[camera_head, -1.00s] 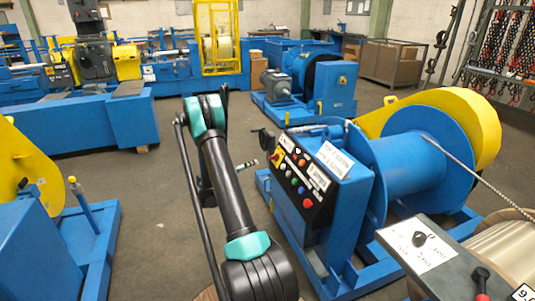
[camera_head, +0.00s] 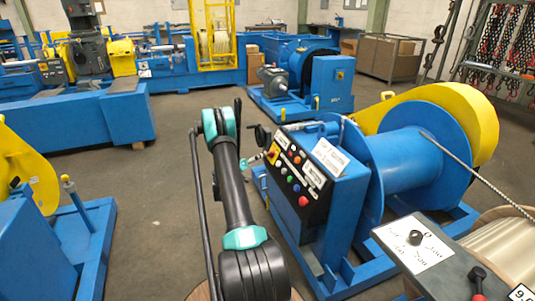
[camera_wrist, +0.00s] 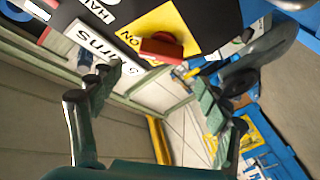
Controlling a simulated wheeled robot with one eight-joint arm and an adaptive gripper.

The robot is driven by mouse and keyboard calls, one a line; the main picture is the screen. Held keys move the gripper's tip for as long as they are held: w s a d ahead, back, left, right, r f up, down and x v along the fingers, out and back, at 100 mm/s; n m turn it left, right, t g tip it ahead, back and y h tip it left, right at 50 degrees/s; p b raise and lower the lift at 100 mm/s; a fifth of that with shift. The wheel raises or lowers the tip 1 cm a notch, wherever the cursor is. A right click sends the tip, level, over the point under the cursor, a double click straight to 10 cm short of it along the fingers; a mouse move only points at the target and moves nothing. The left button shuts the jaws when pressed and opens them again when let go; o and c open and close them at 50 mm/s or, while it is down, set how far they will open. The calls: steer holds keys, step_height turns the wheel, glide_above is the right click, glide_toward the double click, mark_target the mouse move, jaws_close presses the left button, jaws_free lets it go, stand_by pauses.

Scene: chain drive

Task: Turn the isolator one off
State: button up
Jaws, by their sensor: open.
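The isolator (camera_wrist: 162,46) is a red rotary handle on a yellow plate with "ON" lettering, near the top of the wrist view. In the head view, the yellow isolator plate (camera_head: 273,154) is at the upper left of the black control panel (camera_head: 300,185) on the blue winch. My gripper (camera_wrist: 160,80) is open, with one finger on each side of the picture below the handle, and nothing is between the fingers. It appears close to the handle but apart from it. In the head view my gripper (camera_head: 245,163) is small and partly hidden behind my arm.
The panel also carries coloured buttons and white labels. A large blue drum (camera_head: 405,165) with a yellow guard stands right of it. A grey box (camera_head: 425,262) with a black knob is at the lower right. Open floor (camera_head: 170,200) lies left of my arm.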

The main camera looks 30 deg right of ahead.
mark_target(270, 154)
steer(key=d, duration=0.3)
steer(key=w+d, duration=0.1)
steer(key=d, duration=0.2)
steer(key=shift+w+d, duration=0.15)
steer(key=shift+d, duration=0.25)
steer(key=shift+c, duration=0.4)
steer(key=c, duration=1.1)
